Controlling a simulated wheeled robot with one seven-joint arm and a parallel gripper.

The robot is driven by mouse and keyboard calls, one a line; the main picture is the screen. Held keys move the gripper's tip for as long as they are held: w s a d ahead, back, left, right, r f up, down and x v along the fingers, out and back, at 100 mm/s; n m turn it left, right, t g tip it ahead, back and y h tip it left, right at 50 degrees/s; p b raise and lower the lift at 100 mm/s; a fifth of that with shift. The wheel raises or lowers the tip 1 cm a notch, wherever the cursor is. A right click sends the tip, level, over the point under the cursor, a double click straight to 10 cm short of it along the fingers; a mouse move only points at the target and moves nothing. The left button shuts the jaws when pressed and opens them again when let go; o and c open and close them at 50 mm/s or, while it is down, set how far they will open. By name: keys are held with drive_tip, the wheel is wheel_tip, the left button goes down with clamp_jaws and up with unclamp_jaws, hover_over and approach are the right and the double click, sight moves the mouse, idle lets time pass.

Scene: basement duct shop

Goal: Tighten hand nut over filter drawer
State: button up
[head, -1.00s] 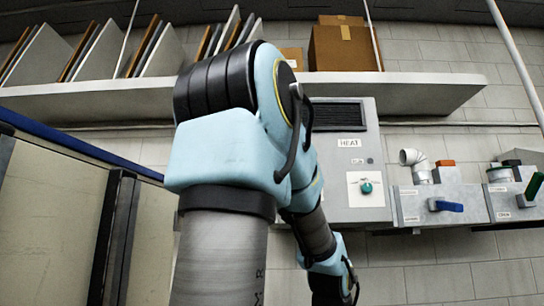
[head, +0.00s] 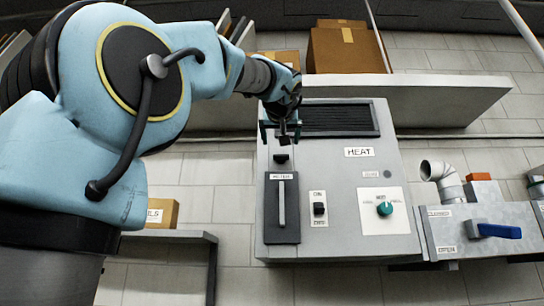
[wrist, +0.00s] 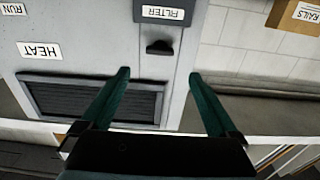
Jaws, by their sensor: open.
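The hand nut (head: 282,158) is a small black knob on the grey heater cabinet, just above the filter drawer (head: 291,234). The drawer is a dark panel with a long pale handle and a FILTER label. My gripper (head: 281,132) is open and empty, just above the nut in the head view. In the wrist view, which is upside down, the hand nut (wrist: 159,47) lies just beyond and between the two green fingertips of my gripper (wrist: 159,73). The fingers do not touch it there. The FILTER label (wrist: 163,13) shows beyond the nut.
The cabinet also carries a dark vent grille (head: 341,118), a black switch (head: 319,209) and a green knob (head: 385,208). Boxes (head: 346,50) stand on the shelf above. A duct box with a blue handle (head: 497,231) stands at right. A small carton (head: 161,213) sits at left.

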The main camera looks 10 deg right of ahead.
sight(281, 158)
drive_tip(key=w+p, duration=0.1)
drive_tip(key=w, duration=0.2)
drive_tip(key=w+d+p, duration=0.1)
drive_tip(key=w, duration=0.2)
drive_tip(key=w+d+p, duration=0.1)
drive_tip(key=w, duration=0.2)
drive_tip(key=shift+w+p, duration=0.25)
drive_tip(key=shift+p, duration=0.1)
drive_tip(key=shift+f, duration=0.1)
drive_tip(key=c, duration=1.4)
